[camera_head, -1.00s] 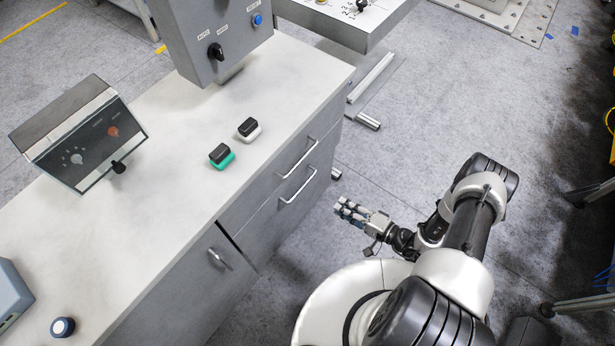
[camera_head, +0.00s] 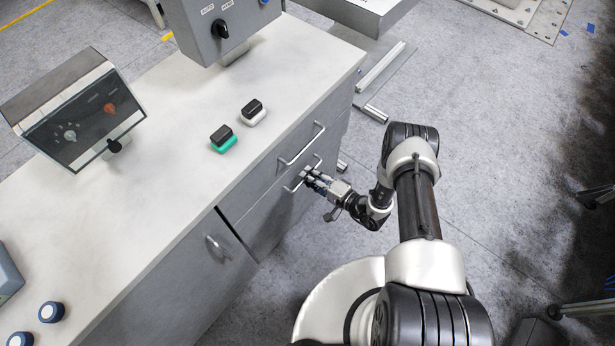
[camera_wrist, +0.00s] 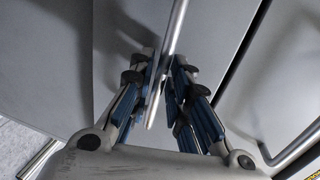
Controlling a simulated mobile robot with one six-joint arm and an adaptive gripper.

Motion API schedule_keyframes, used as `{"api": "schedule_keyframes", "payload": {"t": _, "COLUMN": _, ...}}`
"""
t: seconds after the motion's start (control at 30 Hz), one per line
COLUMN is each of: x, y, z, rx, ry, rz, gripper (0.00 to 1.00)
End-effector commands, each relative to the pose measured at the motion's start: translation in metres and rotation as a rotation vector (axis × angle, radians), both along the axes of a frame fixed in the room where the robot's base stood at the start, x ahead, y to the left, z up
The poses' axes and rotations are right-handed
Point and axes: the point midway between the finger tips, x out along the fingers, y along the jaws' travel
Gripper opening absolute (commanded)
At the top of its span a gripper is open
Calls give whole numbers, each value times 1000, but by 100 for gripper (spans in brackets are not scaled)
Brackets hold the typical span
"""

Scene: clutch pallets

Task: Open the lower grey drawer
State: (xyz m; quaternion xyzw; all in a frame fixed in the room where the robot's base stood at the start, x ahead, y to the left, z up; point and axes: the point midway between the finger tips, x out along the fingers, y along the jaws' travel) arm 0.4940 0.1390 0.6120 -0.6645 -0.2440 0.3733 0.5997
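The lower grey drawer (camera_head: 270,221) is in the front of the grey cabinet and looks flush with it in the head view. Its silver bar handle (camera_head: 290,189) is partly covered by my gripper (camera_head: 307,176), which comes at it from the right. In the wrist view, the handle bar (camera_wrist: 174,35) runs steeply between the two blue-padded fingers of my gripper (camera_wrist: 166,72). The fingertips lie close against the bar on both sides, so my gripper looks shut on it. The exact contact is partly hidden.
The upper drawer's handle (camera_head: 302,144) is just above. A cabinet door with a small handle (camera_head: 217,248) is to the left. The white worktop (camera_head: 160,200) bears a green-and-black block (camera_head: 223,139), a white-and-black block (camera_head: 253,112) and a control panel (camera_head: 85,120). Open floor (camera_head: 480,190) lies to the right.

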Motion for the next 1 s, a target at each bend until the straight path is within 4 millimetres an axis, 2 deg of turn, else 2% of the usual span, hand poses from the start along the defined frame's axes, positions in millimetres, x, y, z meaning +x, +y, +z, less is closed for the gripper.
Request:
{"api": "schedule_keyframes", "payload": {"t": 0.13, "x": 7, "y": 9, "z": -2, "rx": 0, "ry": 0, "rz": 1, "gripper": 17}}
{"api": "schedule_keyframes", "payload": {"t": 0.43, "x": 8, "y": 10, "z": -2, "rx": 0, "ry": 0, "rz": 0, "gripper": 17}}
{"api": "schedule_keyframes", "payload": {"t": 0.7, "x": 8, "y": 10, "z": -2, "rx": 0, "ry": 0, "rz": 0, "gripper": 0}}
{"api": "schedule_keyframes", "payload": {"t": 1.0, "x": 8, "y": 10, "z": -2, "rx": 0, "ry": 0, "rz": 0, "gripper": 0}}
